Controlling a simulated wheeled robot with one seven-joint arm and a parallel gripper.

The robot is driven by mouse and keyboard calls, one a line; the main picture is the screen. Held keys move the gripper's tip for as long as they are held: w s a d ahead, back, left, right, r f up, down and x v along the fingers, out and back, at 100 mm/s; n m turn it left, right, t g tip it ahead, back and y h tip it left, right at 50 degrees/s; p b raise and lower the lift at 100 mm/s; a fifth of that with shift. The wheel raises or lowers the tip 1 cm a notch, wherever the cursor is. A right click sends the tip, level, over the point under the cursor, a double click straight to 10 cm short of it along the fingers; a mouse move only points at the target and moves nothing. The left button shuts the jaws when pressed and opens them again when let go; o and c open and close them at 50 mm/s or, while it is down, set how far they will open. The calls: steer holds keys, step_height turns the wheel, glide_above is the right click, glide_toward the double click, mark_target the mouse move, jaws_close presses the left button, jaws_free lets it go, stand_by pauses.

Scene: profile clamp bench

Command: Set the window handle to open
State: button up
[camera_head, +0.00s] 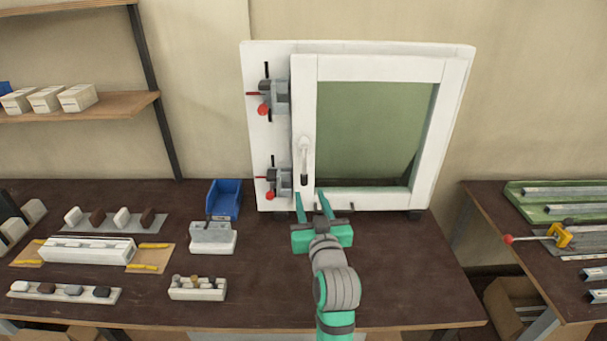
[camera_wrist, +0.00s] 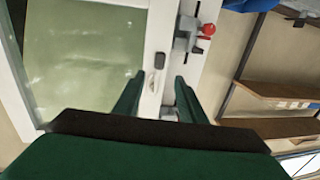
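The window handle (camera_head: 304,162) is on the left stile of the white window frame (camera_head: 380,68). It has a white upper part and a dark lower end, and points straight down. My gripper (camera_head: 310,196) is open, its two green fingers pointing at the window just below the handle's dark end. No contact is visible. The sash looks closed against its frame.
Two toggle clamps with red knobs, the upper (camera_head: 274,96) and lower (camera_head: 278,182), sit left of the handle. A blue bin (camera_head: 223,199) and grey block (camera_head: 212,236) stand on the dark bench (camera_head: 240,295). The bench right of my arm is clear.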

mark_target(305, 179)
steer(key=w, duration=0.3)
steer(key=w+a, duration=0.1)
steer(key=w, duration=0.6)
steer(key=shift+w+a+r, duration=0.1)
steer(key=shift+w+a, duration=0.15)
steer(key=shift+w, duration=0.15)
jaws_close()
